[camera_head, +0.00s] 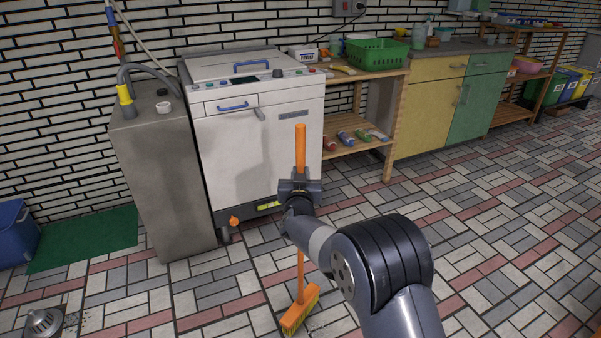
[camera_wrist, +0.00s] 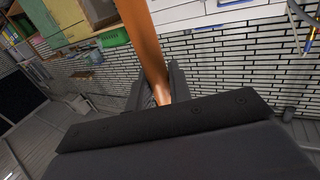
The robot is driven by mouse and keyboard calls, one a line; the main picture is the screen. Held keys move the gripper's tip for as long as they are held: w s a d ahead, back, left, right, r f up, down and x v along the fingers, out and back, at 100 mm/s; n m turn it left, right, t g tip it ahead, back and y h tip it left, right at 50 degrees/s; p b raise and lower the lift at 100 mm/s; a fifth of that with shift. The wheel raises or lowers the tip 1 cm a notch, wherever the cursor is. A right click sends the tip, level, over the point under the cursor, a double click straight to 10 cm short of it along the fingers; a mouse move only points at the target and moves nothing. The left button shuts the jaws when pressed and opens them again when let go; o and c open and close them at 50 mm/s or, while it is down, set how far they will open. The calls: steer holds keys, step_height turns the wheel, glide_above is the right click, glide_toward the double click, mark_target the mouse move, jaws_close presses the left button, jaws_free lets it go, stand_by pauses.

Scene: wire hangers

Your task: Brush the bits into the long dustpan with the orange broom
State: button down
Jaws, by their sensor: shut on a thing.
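The orange broom (camera_head: 301,280) stands nearly upright in the head view, its orange and yellow head (camera_head: 300,312) low at the bottom, at or just above the tiled floor. My gripper (camera_head: 300,185) is shut on the broom's handle, with the handle's top (camera_head: 300,145) sticking up above the fingers. In the wrist view the handle (camera_wrist: 145,45) runs up from between the fingers (camera_wrist: 160,90). I cannot make out the long dustpan in either view.
A white machine (camera_head: 240,140) and a grey cabinet (camera_head: 165,180) stand behind the broom. A wooden shelf (camera_head: 350,150) is to their right. Open tiled floor (camera_head: 500,220) spreads right.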

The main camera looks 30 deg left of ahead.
steer(key=s+d+f+b, duration=0.1)
steer(key=s+d+b, duration=0.2)
steer(key=d, duration=2.9)
steer(key=s+d+b, duration=0.2)
steer(key=s+d, duration=0.1)
steer(key=d, duration=2.9)
steer(key=shift+d+r+p, duration=0.15)
steer(key=shift+r+p, duration=2.1)
steer(key=shift+r, duration=0.2)
